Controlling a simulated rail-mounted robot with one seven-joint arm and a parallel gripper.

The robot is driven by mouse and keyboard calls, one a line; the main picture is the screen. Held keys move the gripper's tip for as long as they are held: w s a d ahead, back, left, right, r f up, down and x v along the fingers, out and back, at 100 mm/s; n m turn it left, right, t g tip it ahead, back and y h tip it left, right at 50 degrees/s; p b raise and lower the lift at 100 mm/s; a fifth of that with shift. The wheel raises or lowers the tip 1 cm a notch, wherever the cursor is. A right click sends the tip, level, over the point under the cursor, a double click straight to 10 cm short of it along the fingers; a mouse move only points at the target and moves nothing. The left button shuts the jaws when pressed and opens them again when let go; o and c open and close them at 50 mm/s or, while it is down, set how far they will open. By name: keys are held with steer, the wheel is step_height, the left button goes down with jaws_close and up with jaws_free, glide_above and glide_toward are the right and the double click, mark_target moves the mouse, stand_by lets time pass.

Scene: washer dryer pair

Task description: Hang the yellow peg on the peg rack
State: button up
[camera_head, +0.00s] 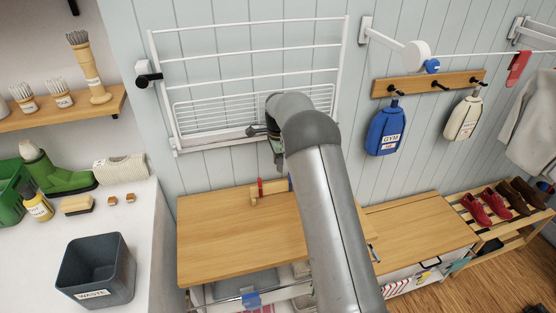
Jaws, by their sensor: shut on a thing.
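My gripper (278,158) points down in front of the white wall-mounted drying rack, above the back of the wooden worktop. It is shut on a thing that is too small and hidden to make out. I cannot pick out the yellow peg anywhere in view. A small wooden rack (270,197), which looks like the peg rack, stands on the worktop below my gripper. A red peg (260,187) is upright at its left part. A bit of blue (290,183) shows at its right end, partly hidden by my arm.
The wooden worktop (215,245) is clear to the left of my arm. The drying rack (250,60) is close behind my gripper. A hook rail (428,83) with a blue bottle-shaped bag (386,130) hangs at right. A waste bin (95,270) stands at lower left.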

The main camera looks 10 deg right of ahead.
mark_target(278, 183)
steer(key=shift+w+a, duration=0.1)
steer(key=shift+f+b, duration=0.45)
steer(key=shift+f, duration=0.65)
steer(key=shift+f+b, duration=1)
steer(key=shift+f, duration=0.4)
steer(key=shift+f, duration=0.15)
steer(key=shift+f+b, duration=1.55)
steer(key=shift+f, duration=0.9)
steer(key=o, duration=1)
steer(key=shift+o, duration=0.2)
